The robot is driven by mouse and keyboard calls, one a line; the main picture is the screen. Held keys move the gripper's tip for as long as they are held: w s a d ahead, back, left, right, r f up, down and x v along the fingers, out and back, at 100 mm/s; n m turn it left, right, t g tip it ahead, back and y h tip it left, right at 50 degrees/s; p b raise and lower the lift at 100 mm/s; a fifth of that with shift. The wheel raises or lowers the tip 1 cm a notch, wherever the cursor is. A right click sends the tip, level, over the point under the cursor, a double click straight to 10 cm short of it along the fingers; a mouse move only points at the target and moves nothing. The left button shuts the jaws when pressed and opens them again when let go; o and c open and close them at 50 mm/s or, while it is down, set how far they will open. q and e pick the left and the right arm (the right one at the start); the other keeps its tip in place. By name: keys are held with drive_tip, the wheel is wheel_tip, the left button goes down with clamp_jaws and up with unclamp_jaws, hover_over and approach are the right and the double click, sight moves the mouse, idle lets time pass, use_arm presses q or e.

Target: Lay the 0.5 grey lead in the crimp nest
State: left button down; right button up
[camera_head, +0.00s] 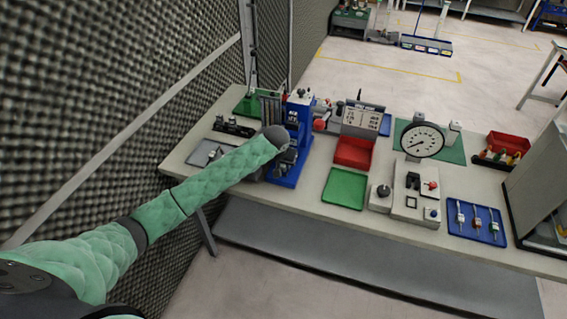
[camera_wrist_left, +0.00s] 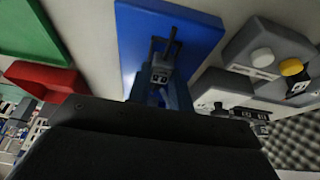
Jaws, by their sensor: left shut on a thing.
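The blue crimp press (camera_head: 299,113) stands on the bench on a blue base plate. It also shows in the left wrist view (camera_wrist_left: 135,40), with a dark forked part and a small marked block (camera_wrist_left: 160,76) at its middle. I cannot make out the crimp nest for sure. My left gripper (camera_head: 286,156) is at the front of the press, over the base plate. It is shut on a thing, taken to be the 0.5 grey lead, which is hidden. The gripper's dark body fills the lower wrist view. My right gripper is not in view.
A red tray (camera_head: 354,152) and a green tray (camera_head: 344,188) lie right of the press. Beyond are a dial gauge (camera_head: 422,140), a grey test box (camera_head: 412,203) and a blue tray (camera_head: 456,228) with three slim items. A foam wall (camera_head: 100,95) runs along the left.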

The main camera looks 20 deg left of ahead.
use_arm(q)
drive_tip(key=shift+f, duration=0.2)
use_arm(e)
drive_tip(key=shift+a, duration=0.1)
use_arm(q)
drive_tip(key=shift+f, duration=0.3)
drive_tip(key=c, duration=1.2)
unclamp_jaws()
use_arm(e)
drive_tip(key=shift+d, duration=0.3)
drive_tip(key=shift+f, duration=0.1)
